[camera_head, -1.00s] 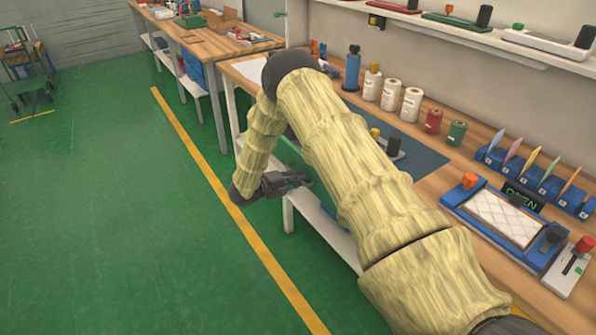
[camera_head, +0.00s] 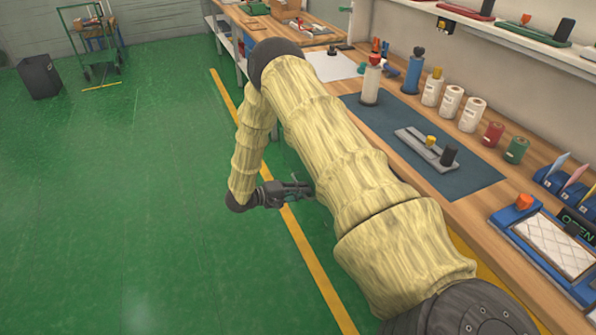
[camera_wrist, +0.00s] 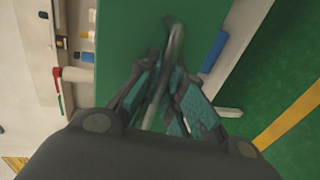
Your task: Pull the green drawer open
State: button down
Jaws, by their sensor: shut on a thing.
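The green drawer front (camera_wrist: 120,35) fills the upper middle of the wrist view. A grey bar handle (camera_wrist: 176,40) runs between the teal-padded fingers of my gripper (camera_wrist: 168,100), which is shut on it. In the head view my gripper (camera_head: 298,190) hangs low beside the workbench, over the yellow floor line. My yellow-sleeved arm hides most of the drawer there, so I cannot tell from that view how far it is out.
The workbench (camera_head: 472,195) runs along the right with a blue mat (camera_head: 375,118), bottles and spools. A wheeled cart (camera_head: 92,45) and a dark bin (camera_head: 40,77) stand at the far left. The green floor (camera_head: 120,200) left of my arm is clear.

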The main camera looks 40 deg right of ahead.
jog(key=c, duration=1.5)
grip_release()
jog(key=v, duration=1.2)
jog(key=shift+f, duration=0.15)
